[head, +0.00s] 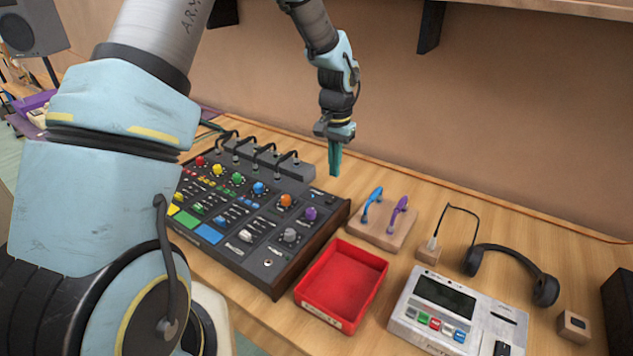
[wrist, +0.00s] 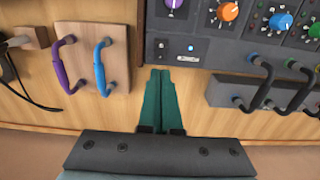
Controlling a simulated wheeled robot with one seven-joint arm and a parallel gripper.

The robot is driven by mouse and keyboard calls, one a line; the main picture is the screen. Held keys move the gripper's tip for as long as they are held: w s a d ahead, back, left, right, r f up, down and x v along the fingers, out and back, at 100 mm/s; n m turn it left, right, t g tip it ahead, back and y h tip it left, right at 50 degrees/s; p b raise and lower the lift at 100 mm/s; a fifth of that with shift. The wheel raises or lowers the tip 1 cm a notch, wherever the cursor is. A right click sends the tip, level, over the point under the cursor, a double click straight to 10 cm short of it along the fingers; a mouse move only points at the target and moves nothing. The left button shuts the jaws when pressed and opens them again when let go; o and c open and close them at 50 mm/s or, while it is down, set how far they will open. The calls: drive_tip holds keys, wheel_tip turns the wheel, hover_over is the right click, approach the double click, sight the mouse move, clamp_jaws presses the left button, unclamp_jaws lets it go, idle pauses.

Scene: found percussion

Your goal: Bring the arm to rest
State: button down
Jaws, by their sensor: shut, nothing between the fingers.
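My gripper (head: 335,160) hangs pointing down from my arm, above the table behind the mixing console. Its teal fingers are together with nothing between them. In the wrist view the shut fingers (wrist: 160,100) point toward the edge of the console (wrist: 205,65). They appear apart from everything around them.
The console (head: 262,222) fills the table's left side, with a dark box of looped cables (head: 265,160) behind it. Right of it are a wooden block with blue and purple handles (head: 383,222), an empty red tray (head: 341,285), a white device (head: 455,315) and headphones (head: 505,262). A shelf bracket (head: 431,27) is above.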

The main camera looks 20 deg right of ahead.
drive_tip(key=s+a+r+n, duration=0.1)
drive_tip(key=a+r+n, duration=0.15)
drive_tip(key=a, duration=0.75)
drive_tip(key=a+r+n, duration=0.2)
drive_tip(key=a+r, duration=0.2)
drive_tip(key=a, duration=0.5)
drive_tip(key=s+a+r+n, duration=0.1)
drive_tip(key=s+a+n, duration=0.1)
drive_tip(key=s+a, duration=0.2)
drive_tip(key=s+a+r+n+t, duration=0.1)
drive_tip(key=s+a, duration=0.3)
drive_tip(key=a, duration=0.5)
drive_tip(key=shift+s+r+n+t, duration=0.3)
drive_tip(key=shift+r+n, duration=0.1)
drive_tip(key=shift+n, duration=0.35)
